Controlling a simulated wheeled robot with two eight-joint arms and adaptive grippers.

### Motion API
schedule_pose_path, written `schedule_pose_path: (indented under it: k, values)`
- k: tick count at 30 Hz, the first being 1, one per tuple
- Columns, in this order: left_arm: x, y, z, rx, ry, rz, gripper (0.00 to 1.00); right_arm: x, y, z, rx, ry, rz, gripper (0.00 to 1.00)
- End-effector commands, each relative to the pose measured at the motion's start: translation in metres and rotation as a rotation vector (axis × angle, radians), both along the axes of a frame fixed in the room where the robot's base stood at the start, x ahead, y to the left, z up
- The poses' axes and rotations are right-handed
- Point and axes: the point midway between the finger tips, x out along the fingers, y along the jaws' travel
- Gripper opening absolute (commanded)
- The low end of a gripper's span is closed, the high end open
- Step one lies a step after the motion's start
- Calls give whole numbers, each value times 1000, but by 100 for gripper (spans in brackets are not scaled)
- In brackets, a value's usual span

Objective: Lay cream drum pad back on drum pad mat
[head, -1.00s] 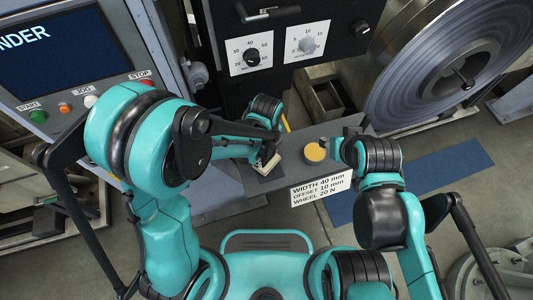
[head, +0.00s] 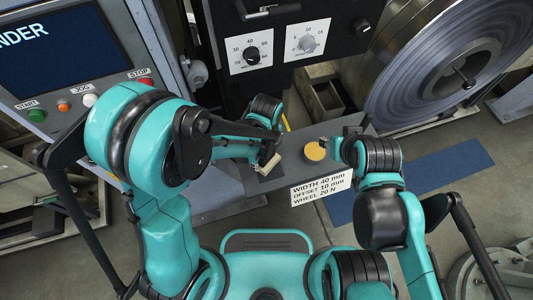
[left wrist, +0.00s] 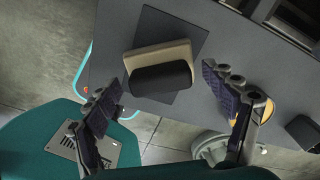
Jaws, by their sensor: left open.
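The cream drum pad (head: 271,161), a cream block with a black part along one side, shows in the left wrist view (left wrist: 158,54). It rests over the dark drum pad mat (left wrist: 184,25), which lies on the grey bench top and also shows in the head view (head: 265,175). My left gripper (left wrist: 162,82) is open, with one finger on each side of the pad and visible gaps to it. In the head view its fingers are mostly hidden by my arm. My right gripper (head: 338,147) is near a yellow disc; its fingers are too small to read.
The yellow disc (head: 315,151) sits on the bench, right of the mat. A white label plate (head: 321,188) is on the bench's front edge. A control panel (head: 80,65) stands at left, a large steel coil (head: 430,70) at right.

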Motion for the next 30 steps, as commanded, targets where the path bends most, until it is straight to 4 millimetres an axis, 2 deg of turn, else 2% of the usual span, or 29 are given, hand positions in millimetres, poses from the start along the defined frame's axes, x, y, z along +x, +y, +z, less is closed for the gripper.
schedule_pose_path:
  k: [5, 8, 15, 21, 25, 30]
  values:
    - [0, 0, 6, 0, 0, 0, 84, 0, 0, 0, 0, 0, 0, 40]
    - [0, 0, 19, 0, 0, 0, 84, 0, 0, 0, 0, 0, 0, 40]
    - [0, 0, 71, 0, 0, 0, 84, 0, 0, 0, 0, 0, 0, 40]
    - [0, 0, 105, 0, 0, 0, 84, 0, 0, 0, 0, 0, 0, 40]
    - [0, 0, 117, 0, 0, 0, 84, 0, 0, 0, 0, 0, 0, 40]
    - [0, 0, 120, 0, 0, 0, 84, 0, 0, 0, 0, 0, 0, 40]
